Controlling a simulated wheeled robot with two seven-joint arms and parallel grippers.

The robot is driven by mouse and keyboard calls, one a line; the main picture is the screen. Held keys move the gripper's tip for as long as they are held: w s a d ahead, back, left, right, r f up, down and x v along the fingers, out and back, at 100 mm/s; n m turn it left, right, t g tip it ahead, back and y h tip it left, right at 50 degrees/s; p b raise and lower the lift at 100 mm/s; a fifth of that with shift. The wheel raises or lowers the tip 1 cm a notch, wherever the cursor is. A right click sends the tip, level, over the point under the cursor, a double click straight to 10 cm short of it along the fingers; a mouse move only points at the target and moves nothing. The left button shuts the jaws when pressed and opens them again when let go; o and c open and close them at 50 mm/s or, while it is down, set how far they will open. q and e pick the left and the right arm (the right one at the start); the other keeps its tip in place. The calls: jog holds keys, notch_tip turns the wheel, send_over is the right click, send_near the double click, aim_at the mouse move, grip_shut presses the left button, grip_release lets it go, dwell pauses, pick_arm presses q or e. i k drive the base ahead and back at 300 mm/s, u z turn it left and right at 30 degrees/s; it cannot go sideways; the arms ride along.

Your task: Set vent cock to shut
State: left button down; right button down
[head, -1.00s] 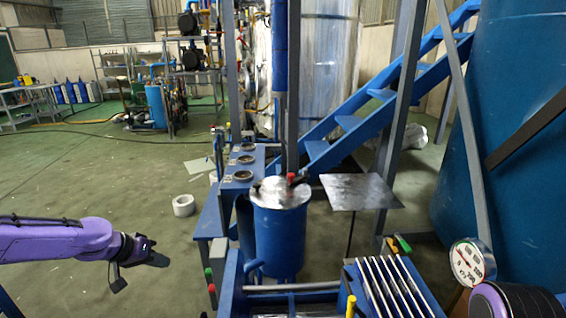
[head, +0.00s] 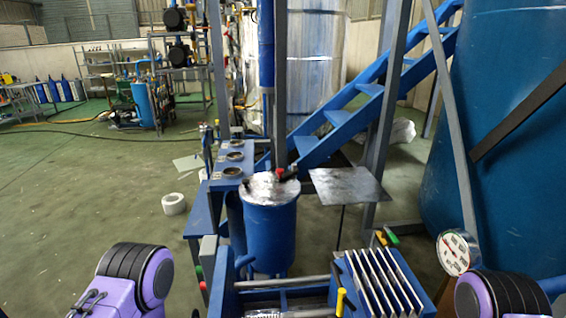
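A blue cylindrical vessel (head: 269,235) with a shiny metal lid stands in the middle. A small red-topped fitting (head: 280,173) with a dark part beside it sits at the back of the lid. A yellow handle (head: 340,301) stands upright at the lower middle. A green-and-yellow handled fitting (head: 388,237) sits behind the finned blue box. None is labelled, so I cannot tell which is the vent cock or how it is set. Purple and black links of both my arms show at the bottom edge, but neither gripper is in view.
A round dial gauge (head: 455,252) stands at the right, close to my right arm. A finned blue box (head: 378,285) is at the lower right. A flat metal plate (head: 349,186) stands beside the vessel. A white roll (head: 174,204) lies on open floor at left.

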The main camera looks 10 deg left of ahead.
aim_at(394, 238)
jog(key=k, duration=1.3)
jog(key=u, duration=0.75)
jog(key=i, duration=1.5)
jog(key=z, duration=1.75)
